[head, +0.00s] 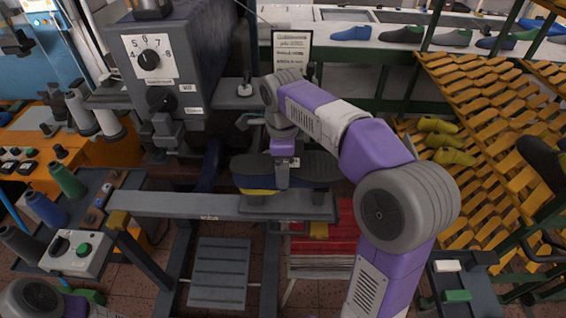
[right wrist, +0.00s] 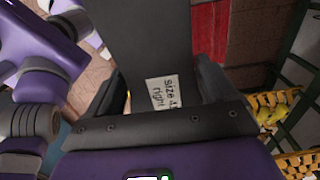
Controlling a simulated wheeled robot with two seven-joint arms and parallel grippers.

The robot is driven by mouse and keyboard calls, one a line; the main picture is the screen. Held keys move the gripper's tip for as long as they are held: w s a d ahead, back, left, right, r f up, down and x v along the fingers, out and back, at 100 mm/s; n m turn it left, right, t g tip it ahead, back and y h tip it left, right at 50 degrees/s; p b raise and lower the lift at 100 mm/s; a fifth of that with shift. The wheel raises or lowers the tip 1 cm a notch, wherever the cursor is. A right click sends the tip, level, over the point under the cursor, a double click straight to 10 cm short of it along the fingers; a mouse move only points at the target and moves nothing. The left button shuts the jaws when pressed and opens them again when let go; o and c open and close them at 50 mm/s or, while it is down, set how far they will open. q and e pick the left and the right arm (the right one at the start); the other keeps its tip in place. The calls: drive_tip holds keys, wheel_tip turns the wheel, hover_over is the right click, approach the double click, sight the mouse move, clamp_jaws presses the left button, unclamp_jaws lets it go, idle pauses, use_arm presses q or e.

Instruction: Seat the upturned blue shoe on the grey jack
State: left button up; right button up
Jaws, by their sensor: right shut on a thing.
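The upturned shoe shows its dark sole (head: 247,168) at the centre of the head view, with blue and some yellow under its left part. My right gripper (head: 283,178) is shut on it around mid-length, from above. In the right wrist view the sole (right wrist: 140,40) lies between the two dark fingers (right wrist: 160,85), with a paper label reading "size" and "right". The grey jack (head: 290,206) on the grey beam is directly below the shoe. I cannot tell whether they touch, as the contact is hidden. My left gripper is out of view.
A grey machine with dials (head: 165,70) stands behind on the left. A small table with cones and a button box (head: 75,252) is at the left. A slatted yellow rack (head: 480,120) with yellow lasts stands at the right. Shoes line the white shelf (head: 300,42) behind.

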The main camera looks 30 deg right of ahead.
drive_tip(key=shift+f, duration=0.1)
idle(0.6)
drive_tip(key=o, duration=1.6)
drive_tip(key=shift+o, duration=0.2)
wheel_tip(320, 180, up, 8)
drive_tip(key=p, duration=0.2)
drive_tip(key=shift+f+p, duration=0.2)
drive_tip(key=shift+p, duration=0.15)
